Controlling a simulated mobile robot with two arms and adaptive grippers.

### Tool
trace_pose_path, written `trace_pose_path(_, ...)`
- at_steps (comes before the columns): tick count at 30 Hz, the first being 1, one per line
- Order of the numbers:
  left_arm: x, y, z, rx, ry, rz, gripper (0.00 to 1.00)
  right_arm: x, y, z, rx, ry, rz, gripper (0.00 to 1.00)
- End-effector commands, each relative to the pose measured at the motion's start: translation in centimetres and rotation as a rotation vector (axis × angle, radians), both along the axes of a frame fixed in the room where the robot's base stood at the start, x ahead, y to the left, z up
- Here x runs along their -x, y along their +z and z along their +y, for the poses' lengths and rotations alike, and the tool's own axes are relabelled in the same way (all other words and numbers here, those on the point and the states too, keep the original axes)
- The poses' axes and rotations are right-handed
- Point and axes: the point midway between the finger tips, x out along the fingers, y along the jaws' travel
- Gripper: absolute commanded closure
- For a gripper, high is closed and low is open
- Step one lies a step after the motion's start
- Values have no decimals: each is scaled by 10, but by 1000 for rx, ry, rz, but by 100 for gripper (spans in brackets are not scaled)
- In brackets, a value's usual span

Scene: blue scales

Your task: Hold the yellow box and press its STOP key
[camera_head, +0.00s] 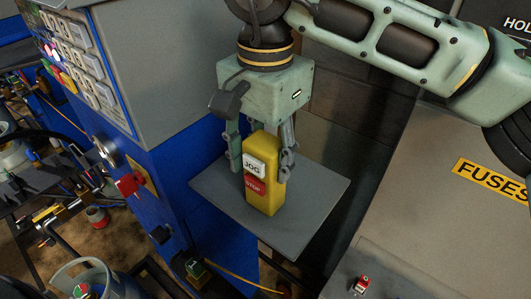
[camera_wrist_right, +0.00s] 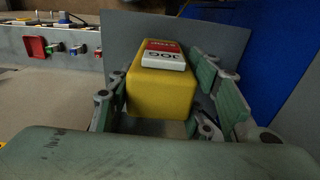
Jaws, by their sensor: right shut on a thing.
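The yellow box (camera_head: 270,196) is upright over a grey shelf plate (camera_head: 313,192), between the fingers of my right gripper (camera_head: 262,172). I cannot tell if its base touches the plate. Its front has a white JOG key (camera_head: 254,167) above a red STOP key (camera_head: 255,186). Both keys face the head camera and are uncovered. In the right wrist view the yellow box (camera_wrist_right: 160,95) sits between the two fingers, with the white JOG key (camera_wrist_right: 163,61) nearer and the red key (camera_wrist_right: 162,45) beyond. My left gripper is not in view.
A blue cabinet (camera_head: 170,180) with a key panel (camera_head: 80,55) and a red switch (camera_head: 131,184) stands left of the plate. A grey sloped panel with a FUSES label (camera_head: 490,180) is at right. A gas cylinder (camera_head: 85,280) is at lower left. Space in front of the keys looks clear.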

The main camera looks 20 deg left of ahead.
Motion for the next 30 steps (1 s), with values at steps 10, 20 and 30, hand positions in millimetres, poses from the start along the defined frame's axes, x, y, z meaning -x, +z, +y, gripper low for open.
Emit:
trace_pose_path(10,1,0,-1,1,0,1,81,0,1,0,-1,0,0,89)
trace_pose_path(20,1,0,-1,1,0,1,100,0,1,0,-1,0,0,89)
trace_pose_path(30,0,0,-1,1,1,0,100,0,0,0,-1,0,0,89)
